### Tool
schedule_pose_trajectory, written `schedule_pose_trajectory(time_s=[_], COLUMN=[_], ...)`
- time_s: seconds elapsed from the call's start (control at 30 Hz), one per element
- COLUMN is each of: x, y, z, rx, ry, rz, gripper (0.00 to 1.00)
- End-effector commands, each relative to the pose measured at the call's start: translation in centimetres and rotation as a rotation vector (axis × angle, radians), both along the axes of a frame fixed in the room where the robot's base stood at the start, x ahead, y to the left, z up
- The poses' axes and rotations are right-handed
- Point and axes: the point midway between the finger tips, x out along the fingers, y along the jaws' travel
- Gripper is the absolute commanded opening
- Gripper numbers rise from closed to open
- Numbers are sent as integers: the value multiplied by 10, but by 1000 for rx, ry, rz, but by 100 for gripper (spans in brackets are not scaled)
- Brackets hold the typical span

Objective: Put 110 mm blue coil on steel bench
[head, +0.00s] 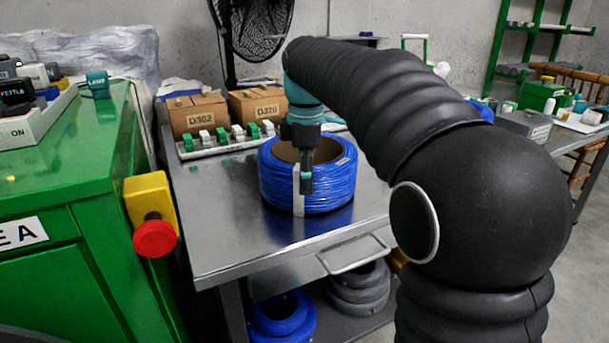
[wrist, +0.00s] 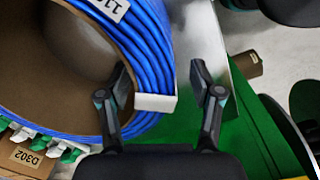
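The blue coil (head: 335,180) lies flat on the steel bench (head: 235,235), with a brown core and a white band on its front side. In the wrist view the coil (wrist: 160,45) fills the upper left, and a white label reading "11", cut off by the frame, shows on it. My gripper (head: 306,182) is over the coil's near wall. In the wrist view my gripper (wrist: 163,88) is open, one finger on the core side and the other outside, with the white band between them. A gap shows between the outer finger and the band.
Cartons (head: 197,113) and a rack of green and white connectors (head: 225,138) stand behind the coil. A green cabinet (head: 60,200) with a red stop button (head: 155,237) is at left. Another blue coil (head: 283,318) and grey coils (head: 358,290) sit below. The bench front is clear.

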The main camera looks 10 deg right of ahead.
Motion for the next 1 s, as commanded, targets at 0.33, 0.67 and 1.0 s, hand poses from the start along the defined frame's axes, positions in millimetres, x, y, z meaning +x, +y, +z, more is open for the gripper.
schedule_pose_trajectory(time_s=[0.33,0.67,1.0], x=[0,-1,-3], y=[0,1,1], z=[26,91,121], rx=[1,1,0], ry=[-2,-2,0], rz=[0,1,1], gripper=[65,65,65])
